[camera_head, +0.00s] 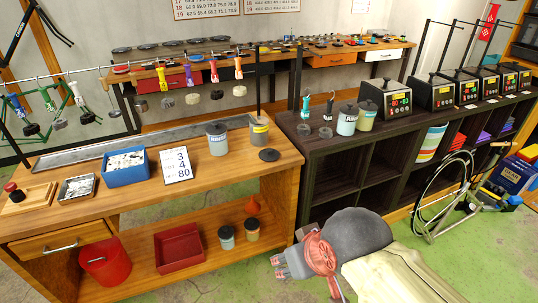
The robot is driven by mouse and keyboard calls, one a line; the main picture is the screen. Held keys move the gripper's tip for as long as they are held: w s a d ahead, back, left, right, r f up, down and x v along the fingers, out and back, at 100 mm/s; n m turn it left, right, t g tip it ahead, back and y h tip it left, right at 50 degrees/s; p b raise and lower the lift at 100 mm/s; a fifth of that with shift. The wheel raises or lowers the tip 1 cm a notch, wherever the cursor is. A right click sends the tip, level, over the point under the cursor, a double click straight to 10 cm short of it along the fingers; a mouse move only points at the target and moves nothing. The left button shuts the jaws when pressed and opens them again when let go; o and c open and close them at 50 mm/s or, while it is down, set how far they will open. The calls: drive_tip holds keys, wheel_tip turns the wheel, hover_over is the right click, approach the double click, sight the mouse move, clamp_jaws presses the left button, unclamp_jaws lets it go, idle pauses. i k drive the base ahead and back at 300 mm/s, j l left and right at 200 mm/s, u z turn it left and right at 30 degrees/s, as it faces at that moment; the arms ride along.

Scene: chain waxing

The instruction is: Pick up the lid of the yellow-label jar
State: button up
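The yellow-label jar (259,136) stands upright near the right end of the wooden workbench. It is a grey can with a yellow band. A flat dark round lid (269,155) lies on the bench top just in front of it, apart from the jar. My gripper (278,266) is low at the bottom centre, in front of the benches and well away from the lid. Its red body and grey finger parts show, and I see nothing held. The finger gap is too small and foreshortened to judge.
A grey-label jar (217,140) stands left of the yellow-label jar. A number card (176,165) and a blue box (125,167) are farther left. A thin dark upright post (257,90) rises behind the yellow-label jar. A dark shelf unit (300,150) adjoins on the right.

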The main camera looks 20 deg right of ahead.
sight(269, 154)
drive_tip(key=i+l+z, duration=0.2)
drive_tip(key=i, duration=0.25)
drive_tip(key=i+l+z, duration=0.15)
drive_tip(key=i+l, duration=0.15)
drive_tip(key=i, duration=0.15)
drive_tip(key=i+l+z, duration=0.2)
drive_tip(key=i, duration=0.3)
drive_tip(key=j, duration=0.05)
